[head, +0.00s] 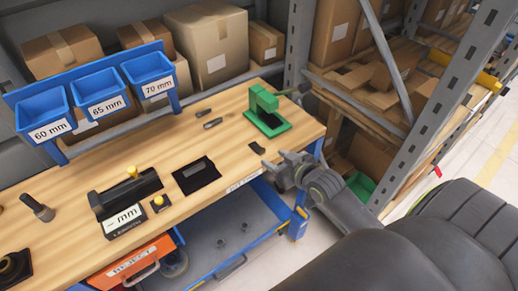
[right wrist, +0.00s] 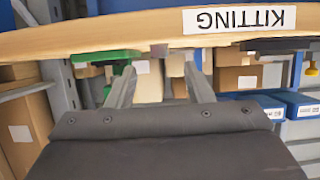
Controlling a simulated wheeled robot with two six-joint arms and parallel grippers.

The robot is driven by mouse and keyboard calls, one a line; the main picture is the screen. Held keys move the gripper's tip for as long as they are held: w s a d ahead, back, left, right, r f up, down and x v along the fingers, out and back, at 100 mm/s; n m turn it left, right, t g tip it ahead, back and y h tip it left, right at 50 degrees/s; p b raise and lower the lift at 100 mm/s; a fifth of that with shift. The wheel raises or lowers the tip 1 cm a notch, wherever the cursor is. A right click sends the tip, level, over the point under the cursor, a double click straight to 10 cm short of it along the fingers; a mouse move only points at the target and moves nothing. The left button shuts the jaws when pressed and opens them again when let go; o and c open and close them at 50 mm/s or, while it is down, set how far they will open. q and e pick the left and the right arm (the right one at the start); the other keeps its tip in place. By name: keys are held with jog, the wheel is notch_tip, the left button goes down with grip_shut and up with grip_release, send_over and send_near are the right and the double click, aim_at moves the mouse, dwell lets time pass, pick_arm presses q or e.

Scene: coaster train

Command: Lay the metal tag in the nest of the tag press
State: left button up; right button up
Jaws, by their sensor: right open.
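The green tag press (head: 268,122) stands at the far right end of the wooden bench, and its green base shows at the left of the right wrist view (right wrist: 105,56). Its nest is too small to make out. A small dark grey piece (head: 257,147) lies near the bench's front edge, in front of the press; it may be the metal tag, but I cannot tell for sure. My right gripper (head: 279,163) is just off the front edge, close to that piece. Its two fingers (right wrist: 160,82) are apart with nothing between them. My left gripper is not in view.
Blue bins (head: 102,92) stand at the back. A KITTING label (right wrist: 238,19) marks the bench edge.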

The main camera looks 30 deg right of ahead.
aim_at(263, 152)
jog(key=shift+w, duration=0.45)
jog(key=shift+p+x, duration=0.55)
jog(key=shift+x, duration=1.75)
jog(key=shift+d, duration=0.1)
